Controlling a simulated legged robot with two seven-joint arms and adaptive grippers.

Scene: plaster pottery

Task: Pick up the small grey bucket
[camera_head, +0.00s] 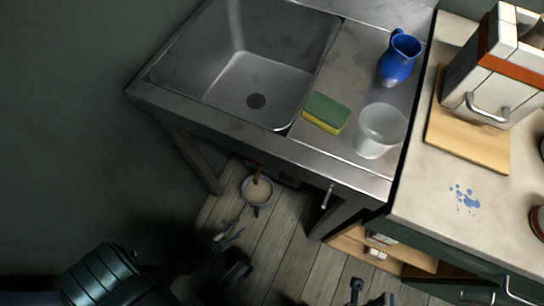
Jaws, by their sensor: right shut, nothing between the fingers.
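A small round grey bucket (257,203) stands on the floor below the sink, with pale contents and a brown stick or handle rising from it. A pale grey, translucent bucket-like container (379,132) stands on the steel drainboard. I cannot tell for certain which of the two is the task's bucket. My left gripper (230,236) is near the floor bucket, lower and to its left in the picture, apart from it; its fingers look spread and empty. My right gripper (372,298) is at the bottom edge, partly cut off, shut and empty, far from both vessels.
The steel sink (250,75) has legs and a front edge above the floor bucket. A green and yellow sponge (326,113) and a blue jug (399,60) are on the drainboard. A counter (440,200) with open shelves below stands at right.

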